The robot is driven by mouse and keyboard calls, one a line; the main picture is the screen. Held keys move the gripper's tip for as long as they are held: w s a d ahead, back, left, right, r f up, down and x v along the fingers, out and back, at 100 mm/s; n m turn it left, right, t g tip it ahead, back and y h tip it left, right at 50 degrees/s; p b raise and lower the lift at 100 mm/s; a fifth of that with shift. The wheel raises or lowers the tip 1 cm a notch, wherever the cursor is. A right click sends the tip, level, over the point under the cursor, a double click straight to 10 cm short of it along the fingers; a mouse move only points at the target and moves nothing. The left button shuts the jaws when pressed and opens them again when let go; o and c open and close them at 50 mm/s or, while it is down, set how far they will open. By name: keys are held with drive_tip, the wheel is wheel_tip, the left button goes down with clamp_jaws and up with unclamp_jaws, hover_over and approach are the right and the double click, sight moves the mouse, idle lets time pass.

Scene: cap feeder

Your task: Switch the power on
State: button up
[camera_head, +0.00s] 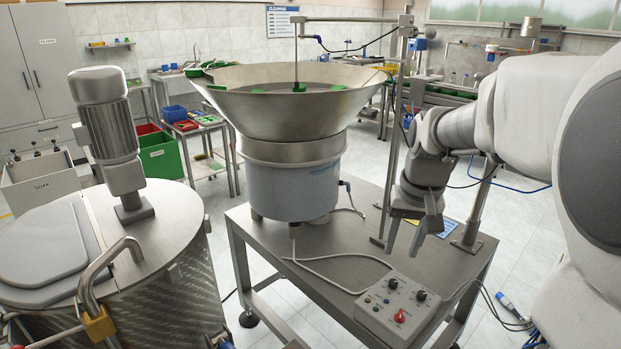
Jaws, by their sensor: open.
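The control box (398,308) is a light grey panel at the front of the steel table. It has two black knobs, a red switch (400,316) near its lower middle and small buttons at its left. Its labels are too small to read. My gripper (403,245) hangs above the table, behind and above the box, with fingers pointing down. The fingers are apart and nothing is between them. The steel bowl feeder (290,105) with its blue-grey drum base (292,188) stands on the table to the left of my gripper.
A thin metal post (392,140) rises behind my gripper, and a cable loops from the feeder to the box. A lidded steel tank with a motor (108,130) stands at the left.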

drive_tip(key=m+g+b, duration=0.1)
drive_tip(key=g, duration=0.1)
hover_over(401, 314)
wheel_tip(401, 314, down, 11)
drive_tip(key=shift+m, duration=0.3)
wheel_tip(401, 314, down, 18)
drive_tip(key=shift+r+b, duration=0.2)
drive_tip(key=shift+b, duration=0.85)
clamp_jaws()
